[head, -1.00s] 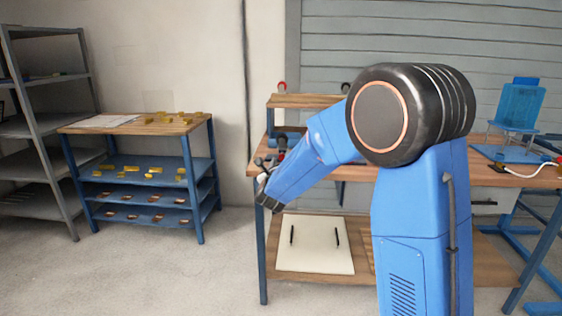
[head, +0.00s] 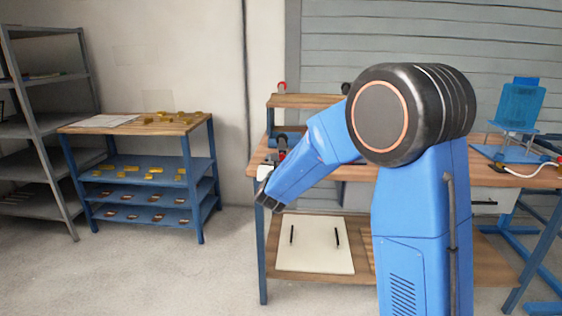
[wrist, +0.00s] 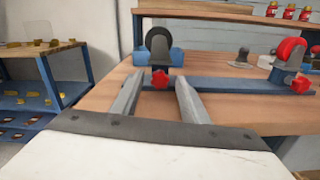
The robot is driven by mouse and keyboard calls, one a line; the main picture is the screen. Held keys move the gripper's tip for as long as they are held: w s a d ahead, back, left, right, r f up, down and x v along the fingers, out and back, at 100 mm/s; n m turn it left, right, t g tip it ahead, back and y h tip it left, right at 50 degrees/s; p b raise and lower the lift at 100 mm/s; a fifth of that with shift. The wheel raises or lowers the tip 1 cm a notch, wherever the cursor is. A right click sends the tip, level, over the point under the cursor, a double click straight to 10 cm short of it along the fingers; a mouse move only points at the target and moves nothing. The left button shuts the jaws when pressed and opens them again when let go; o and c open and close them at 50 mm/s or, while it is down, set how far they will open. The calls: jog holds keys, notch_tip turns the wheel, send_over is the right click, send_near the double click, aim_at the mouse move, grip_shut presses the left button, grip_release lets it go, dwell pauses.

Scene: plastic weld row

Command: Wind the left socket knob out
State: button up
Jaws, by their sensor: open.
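In the wrist view, the left red socket knob (wrist: 160,79) sits on the front of a blue socket block (wrist: 176,57) that holds an upright dark rounded part (wrist: 158,42). My gripper (wrist: 158,87) is open, with its two grey fingers reaching forward, one on each side of the knob. A gap shows between the knob and each finger; I cannot tell how deep the knob is between the tips. A second red knob (wrist: 301,85) is on the right socket, below a red rounded part (wrist: 290,50). In the head view, my arm hides most of this area.
The blue bar (wrist: 235,84) lies on the wooden bench (wrist: 105,95). A small dark-knobbed piece (wrist: 242,57) stands between the sockets. Red jars (wrist: 289,12) stand on the raised shelf behind. A side rack (head: 135,123) with yellow parts is at the left.

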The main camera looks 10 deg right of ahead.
jog(key=shift+s+a+m, duration=0.1)
jog(key=shift+s+m, duration=0.1)
jog(key=shift+m, duration=0.2)
jog(key=s+a+n, duration=0.2)
jog(key=s+n, duration=0.1)
jog(key=s, duration=0.5)
jog(key=s+a+n, duration=0.3)
jog(key=s, duration=0.5)
jog(key=shift+s+f, duration=0.15)
jog(key=shift+a, duration=0.1)
